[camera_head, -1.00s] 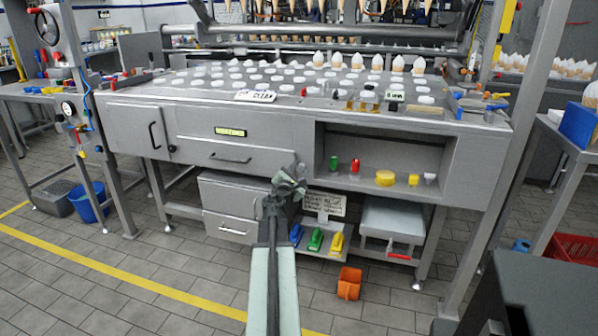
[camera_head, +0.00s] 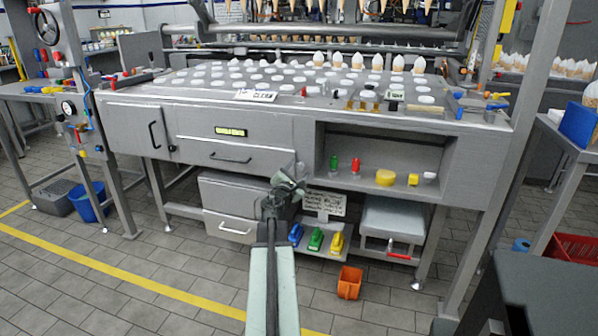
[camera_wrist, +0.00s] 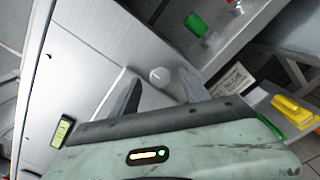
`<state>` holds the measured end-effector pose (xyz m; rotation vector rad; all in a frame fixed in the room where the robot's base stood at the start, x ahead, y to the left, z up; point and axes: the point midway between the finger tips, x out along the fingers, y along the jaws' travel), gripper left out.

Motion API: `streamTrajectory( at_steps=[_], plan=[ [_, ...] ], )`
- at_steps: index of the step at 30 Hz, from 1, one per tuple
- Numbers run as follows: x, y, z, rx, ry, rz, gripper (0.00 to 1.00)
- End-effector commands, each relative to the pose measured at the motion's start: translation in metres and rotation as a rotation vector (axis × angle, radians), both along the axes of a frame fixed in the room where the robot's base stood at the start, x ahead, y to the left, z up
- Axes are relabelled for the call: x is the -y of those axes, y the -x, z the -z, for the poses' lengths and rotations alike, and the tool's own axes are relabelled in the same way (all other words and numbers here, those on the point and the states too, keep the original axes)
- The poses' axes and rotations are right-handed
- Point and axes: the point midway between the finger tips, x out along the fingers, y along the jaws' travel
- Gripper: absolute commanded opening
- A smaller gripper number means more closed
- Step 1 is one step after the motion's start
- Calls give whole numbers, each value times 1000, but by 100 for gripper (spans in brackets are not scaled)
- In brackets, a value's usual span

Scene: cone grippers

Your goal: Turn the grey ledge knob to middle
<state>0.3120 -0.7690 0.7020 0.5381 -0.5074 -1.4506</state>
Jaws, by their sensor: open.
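A small light grey knob (camera_wrist: 160,75) is on the grey metal front panel in the wrist view. It lies between the tips of my gripper's two fingers as seen there. A faint ledge line runs close to it. My gripper (camera_wrist: 157,82) is open, one finger on each side of the knob in the picture; I cannot tell whether either touches it. In the head view my gripper (camera_head: 287,184) is in front of the machine, just left of the open shelf. The knob is too small or hidden there to make out, and its turned position is unclear.
The shelf recess to the right holds a green knob (camera_head: 334,163), a red knob (camera_head: 355,165) and yellow pieces (camera_head: 385,178).

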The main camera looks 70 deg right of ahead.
Motion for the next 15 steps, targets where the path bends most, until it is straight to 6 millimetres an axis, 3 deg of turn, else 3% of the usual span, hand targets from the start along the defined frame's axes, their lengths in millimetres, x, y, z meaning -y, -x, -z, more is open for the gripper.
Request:
streamTrajectory(
  at_steps=[7, 10, 15],
  plan=[
    [-51, 1, 0, 0, 0, -4, 54],
    [-62, 11, 0, 0, 0, 11, 54],
    [-68, 7, 0, 1, 0, 8, 54]
  ],
)
